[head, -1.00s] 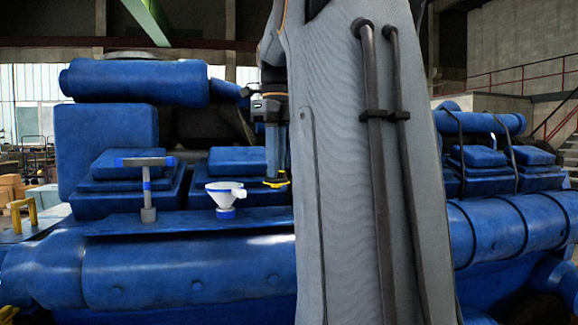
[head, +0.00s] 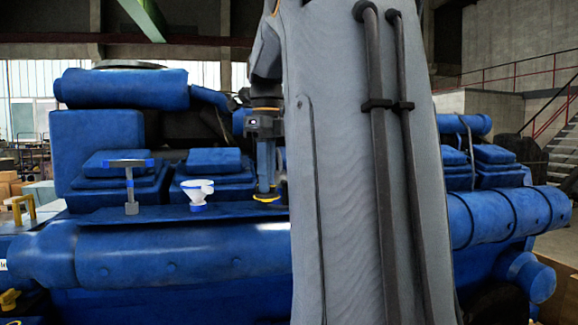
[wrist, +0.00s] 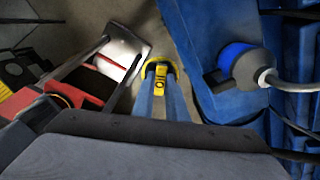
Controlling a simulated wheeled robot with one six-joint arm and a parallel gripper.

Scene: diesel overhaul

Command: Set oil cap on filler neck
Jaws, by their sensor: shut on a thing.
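My gripper (head: 266,186) is shut on the yellow oil cap (head: 267,197), pointing down in front of the blue engine. In the wrist view the yellow cap (wrist: 161,67) sits between the tips of my gripper (wrist: 160,88). I cannot tell whether this ring belongs to the filler neck. My own arm hides the part of the engine to the right of it.
A white funnel (head: 197,194) and a T-handled tool (head: 131,187) stand on the engine's ledge to the left of my gripper. In the wrist view a blue-capped fitting with a metal pipe (wrist: 243,64) lies to the right, and a white box (wrist: 122,55) to the left.

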